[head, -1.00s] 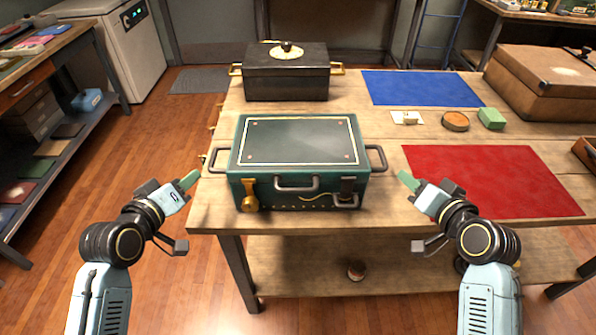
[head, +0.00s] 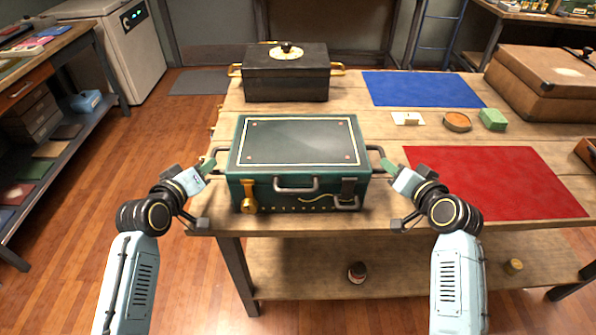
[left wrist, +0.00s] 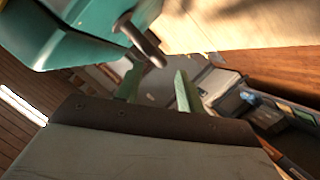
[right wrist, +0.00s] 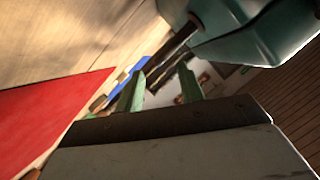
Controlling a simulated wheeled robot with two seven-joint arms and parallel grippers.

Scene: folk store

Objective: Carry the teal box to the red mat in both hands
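The teal box (head: 295,180) sits on the wooden table, closed, with a dark handle on each side and one on its front. My left gripper (head: 208,167) is at the box's left side handle; in the left wrist view its green fingers (left wrist: 156,90) are apart, with the handle (left wrist: 140,42) just beyond their tips. My right gripper (head: 388,166) is at the right side handle; its fingers (right wrist: 160,90) are also apart, with that handle (right wrist: 172,58) near their tips. Neither grips anything. The red mat (head: 495,182) lies flat and empty, right of the box.
A black box (head: 286,80) with brass handles stands behind the teal box. A blue mat (head: 422,89) lies at the back. A white card (head: 408,118), a round tin (head: 457,121), a green block (head: 493,119) and a brown case (head: 545,85) are on the right.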

